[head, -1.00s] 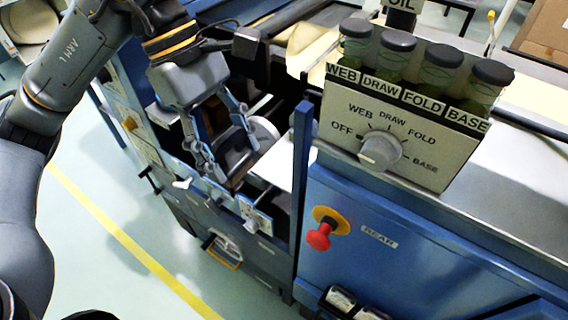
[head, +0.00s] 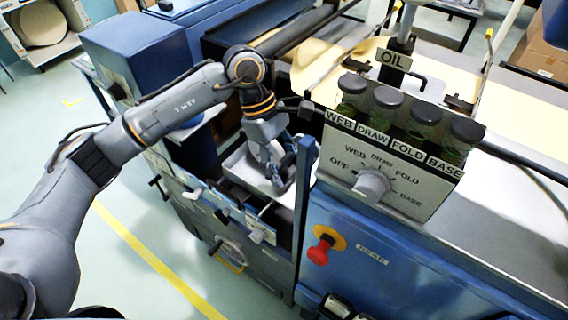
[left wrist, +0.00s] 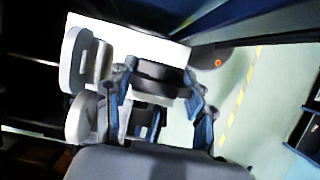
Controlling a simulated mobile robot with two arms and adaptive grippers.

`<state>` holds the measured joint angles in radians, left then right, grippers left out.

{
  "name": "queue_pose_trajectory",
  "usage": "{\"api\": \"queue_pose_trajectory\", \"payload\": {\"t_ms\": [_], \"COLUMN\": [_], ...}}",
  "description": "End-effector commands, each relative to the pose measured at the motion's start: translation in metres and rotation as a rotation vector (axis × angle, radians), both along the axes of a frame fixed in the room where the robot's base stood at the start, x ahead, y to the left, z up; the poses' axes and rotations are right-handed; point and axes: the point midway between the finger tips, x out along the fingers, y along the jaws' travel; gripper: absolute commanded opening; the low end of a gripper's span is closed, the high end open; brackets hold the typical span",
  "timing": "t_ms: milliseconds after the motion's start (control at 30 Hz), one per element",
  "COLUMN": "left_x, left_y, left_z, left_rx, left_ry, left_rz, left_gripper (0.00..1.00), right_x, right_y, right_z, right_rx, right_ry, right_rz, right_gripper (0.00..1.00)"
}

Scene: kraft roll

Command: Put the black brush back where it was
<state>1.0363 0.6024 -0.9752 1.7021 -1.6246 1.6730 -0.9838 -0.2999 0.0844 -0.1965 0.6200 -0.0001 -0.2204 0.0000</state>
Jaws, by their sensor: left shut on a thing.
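My left gripper (head: 275,172) reaches down into the open bay of the blue machine, beside the blue upright post. In the left wrist view its two fingers (left wrist: 163,98) stand either side of a black, block-like thing, which I take to be the black brush (left wrist: 160,76); the gripper is shut on it. The arm and fingers largely hide the brush in the head view. A white flat surface (left wrist: 130,40) lies behind the brush in the wrist view. Two pale round discs (left wrist: 75,60) are left of the fingers. My right gripper is not in view.
The control box with its knob (head: 370,184) and several dark-capped oil jars (head: 388,105) stands right of the post (head: 302,185). A red button (head: 318,250) sticks out below. Floor with a yellow line (head: 135,245) is clear at left.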

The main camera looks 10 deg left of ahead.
Motion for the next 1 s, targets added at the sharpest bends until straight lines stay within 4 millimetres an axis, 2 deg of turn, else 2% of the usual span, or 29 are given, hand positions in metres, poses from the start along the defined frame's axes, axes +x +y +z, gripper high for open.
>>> {"api": "queue_pose_trajectory", "payload": {"t_ms": [100, 533, 567, 633, 667, 1000], "left_x": [-0.001, 0.0, 0.0, 0.0, 0.0, 0.0], "left_y": [0.0, 0.0, 0.0, 0.0, 0.0, 0.0], "left_z": [-0.011, -0.018, -0.016, -0.016, -0.016, -0.014], "left_rx": [0.0, -0.001, 0.0, 0.0, 0.0, 0.0], "left_ry": [0.0, -0.002, -0.002, -0.001, -0.002, -0.001], "left_rz": [0.001, 0.001, 0.001, 0.0, 0.001, 0.0], "left_gripper": [0.24, 0.24, 0.6, 0.74, 0.77, 0.77], "right_x": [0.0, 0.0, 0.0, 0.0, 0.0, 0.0], "right_y": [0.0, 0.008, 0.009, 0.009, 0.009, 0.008], "right_z": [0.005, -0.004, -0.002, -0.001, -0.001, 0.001], "right_rx": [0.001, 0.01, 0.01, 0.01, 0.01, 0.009], "right_ry": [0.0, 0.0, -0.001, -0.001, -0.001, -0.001], "right_rz": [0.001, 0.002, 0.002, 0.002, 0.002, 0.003], "right_gripper": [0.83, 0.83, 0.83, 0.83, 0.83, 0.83]}}
